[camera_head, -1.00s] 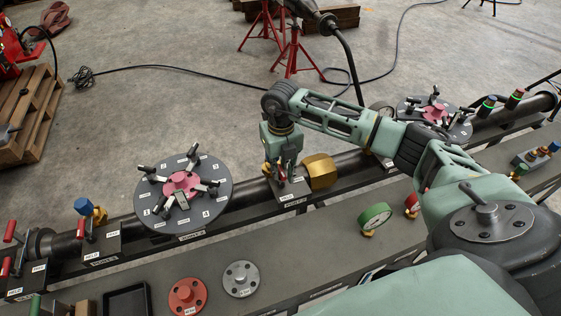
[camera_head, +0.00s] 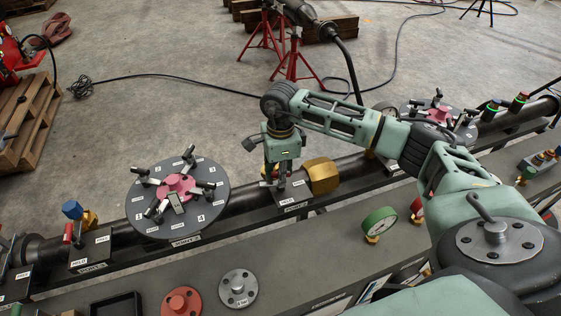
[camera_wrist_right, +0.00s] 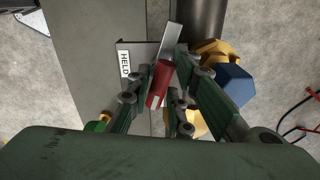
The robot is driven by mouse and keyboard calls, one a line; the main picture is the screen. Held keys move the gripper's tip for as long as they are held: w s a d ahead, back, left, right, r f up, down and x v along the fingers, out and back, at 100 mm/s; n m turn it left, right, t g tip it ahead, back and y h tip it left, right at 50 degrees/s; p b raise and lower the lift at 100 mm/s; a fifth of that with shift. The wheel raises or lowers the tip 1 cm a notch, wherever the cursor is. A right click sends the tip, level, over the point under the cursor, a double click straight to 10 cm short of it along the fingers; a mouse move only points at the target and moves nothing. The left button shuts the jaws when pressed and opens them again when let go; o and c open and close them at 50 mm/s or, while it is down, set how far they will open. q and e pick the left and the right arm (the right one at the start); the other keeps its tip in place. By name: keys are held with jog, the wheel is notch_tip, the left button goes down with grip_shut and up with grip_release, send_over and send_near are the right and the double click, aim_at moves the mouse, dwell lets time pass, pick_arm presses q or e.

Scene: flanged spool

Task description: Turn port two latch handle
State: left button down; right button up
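The port two latch handle shows as a red grip (camera_wrist_right: 160,84) with a flat silver lever in the right wrist view. It lies between the fingers of my right gripper (camera_wrist_right: 162,88), which look closed in around it, slightly askew to the pads. In the head view my right gripper (camera_head: 279,176) points down at the block labelled port 2 (camera_head: 295,199) and hides most of the handle. A HELD label (camera_wrist_right: 125,63) is beside the handle. My left gripper is not in view.
A large brass nut (camera_head: 321,176) is just right of the gripper. A blue knob (camera_wrist_right: 228,84) is close to the fingers in the wrist view. A flanged disc (camera_head: 215,207) with pink hub stands left. Red and grey flanges (camera_head: 238,288) lie on the bench.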

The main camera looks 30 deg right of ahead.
jog(key=n+b, duration=0.1)
jog(key=n, duration=0.2)
jog(key=n+b, duration=0.1)
jog(key=n, duration=0.1)
jog(key=shift+f+b, duration=0.25)
jog(key=shift+b, duration=0.05)
jog(key=shift+r, duration=0.15)
jog(key=shift+m, duration=1.1)
notch_tip(320, 180, up, 7)
jog(key=p, duration=0.4)
jog(key=shift+s+r, duration=0.1)
jog(key=shift+o, duration=0.4)
